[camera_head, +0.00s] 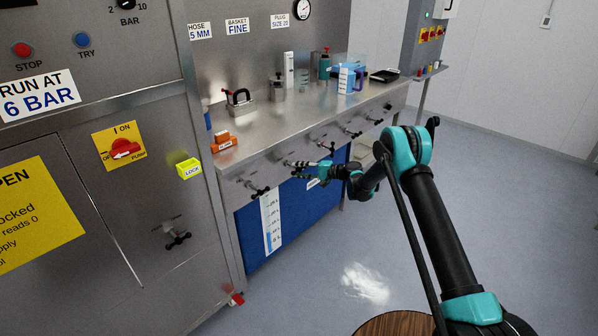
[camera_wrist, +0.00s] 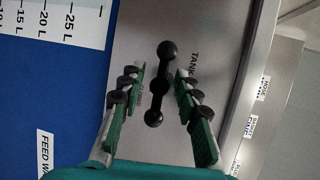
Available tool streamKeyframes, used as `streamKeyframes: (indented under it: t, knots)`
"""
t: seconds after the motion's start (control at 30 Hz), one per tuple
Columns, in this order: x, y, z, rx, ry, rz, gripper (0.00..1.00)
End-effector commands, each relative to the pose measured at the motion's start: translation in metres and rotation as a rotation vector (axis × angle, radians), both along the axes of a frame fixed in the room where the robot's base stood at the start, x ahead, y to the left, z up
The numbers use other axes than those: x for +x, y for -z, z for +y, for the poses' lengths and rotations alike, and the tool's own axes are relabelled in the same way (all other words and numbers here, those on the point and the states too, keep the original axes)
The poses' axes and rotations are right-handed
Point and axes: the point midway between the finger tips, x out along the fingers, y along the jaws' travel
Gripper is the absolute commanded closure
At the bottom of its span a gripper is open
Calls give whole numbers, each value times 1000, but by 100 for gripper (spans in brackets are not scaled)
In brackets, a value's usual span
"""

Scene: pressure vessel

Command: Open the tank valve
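The tank valve (camera_wrist: 160,84) is a black bar handle with round knobs at both ends, beside the printed word TANK on the steel panel. In the wrist view it stands nearly upright, slightly tilted, between the fingers of my gripper (camera_wrist: 160,82). The green-padded fingers are spread, with visible gaps on both sides of the handle. In the head view my gripper (camera_head: 299,168) is at the front panel of the steel bench, and the handle is hard to make out there.
Other black handles line the bench front, one to the left (camera_head: 256,188) and several to the right (camera_head: 328,147). A blue panel (camera_head: 285,225) with a litre scale (camera_head: 270,222) hangs below. The floor (camera_head: 480,180) to the right is clear. A wooden round top (camera_head: 395,324) stands in front.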

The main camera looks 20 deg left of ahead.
Motion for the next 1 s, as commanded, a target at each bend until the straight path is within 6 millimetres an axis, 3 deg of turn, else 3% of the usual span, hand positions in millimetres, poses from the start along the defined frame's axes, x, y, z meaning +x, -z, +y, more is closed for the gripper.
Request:
streamKeyframes:
  t: [0.17, 0.43, 1.0]
  knots:
    - [0, 0, 0, 0, 0, 0, 67]
    - [0, 0, 0, -1, 0, -1, 100]
    - [0, 2, -2, -44, -1, -94, 100]
